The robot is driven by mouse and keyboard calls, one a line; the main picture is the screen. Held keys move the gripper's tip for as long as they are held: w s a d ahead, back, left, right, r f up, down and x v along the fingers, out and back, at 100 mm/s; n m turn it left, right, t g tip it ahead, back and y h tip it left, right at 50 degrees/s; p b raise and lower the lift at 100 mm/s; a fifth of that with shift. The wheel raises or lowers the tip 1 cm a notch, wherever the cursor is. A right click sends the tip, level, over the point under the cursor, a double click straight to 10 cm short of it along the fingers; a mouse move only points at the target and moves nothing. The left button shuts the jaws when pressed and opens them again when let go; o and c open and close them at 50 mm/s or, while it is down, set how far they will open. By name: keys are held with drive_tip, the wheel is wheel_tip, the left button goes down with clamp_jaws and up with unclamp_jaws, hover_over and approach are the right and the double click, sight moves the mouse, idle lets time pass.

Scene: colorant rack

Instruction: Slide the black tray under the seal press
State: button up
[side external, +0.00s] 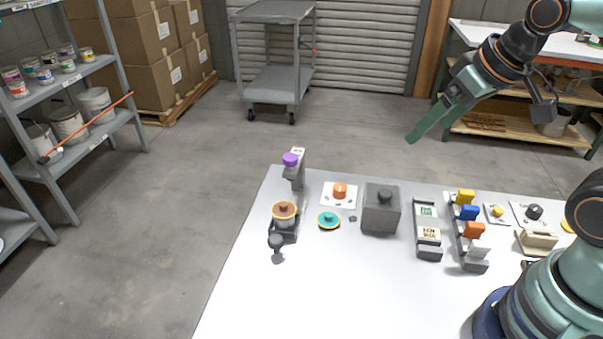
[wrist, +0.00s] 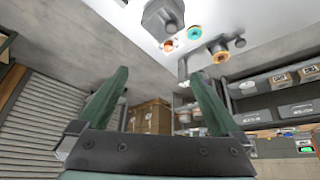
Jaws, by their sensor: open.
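The black tray (side external: 291,236) lies on the white table's left part. It carries a brown-orange round piece (side external: 284,210) and has a dark ball knob (side external: 276,241) at its near end. The seal press (side external: 298,178), a grey upright with a purple knob (side external: 290,159), stands just behind the tray. In the wrist view the round piece (wrist: 220,56) and knob (wrist: 240,42) show at upper right. My gripper (side external: 426,132) is open and empty, raised well above and right of the tray; its two green fingers are spread in the wrist view (wrist: 161,76).
A teal ring (side external: 328,220), an orange knob on a white plate (side external: 340,191) and a grey box (side external: 381,211) stand right of the tray. Racks of coloured blocks (side external: 468,230) are farther right. The table (side external: 270,300) in front of the tray is clear.

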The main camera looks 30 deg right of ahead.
drive_tip(key=c, duration=0.5)
drive_tip(key=n+g, duration=0.6)
drive_tip(key=n, duration=0.1)
hover_over(276, 238)
wheel_tip(276, 238, down, 11)
wheel_tip(276, 238, down, 11)
drive_tip(key=shift+r, duration=0.1)
clamp_jaws()
idle(0.4)
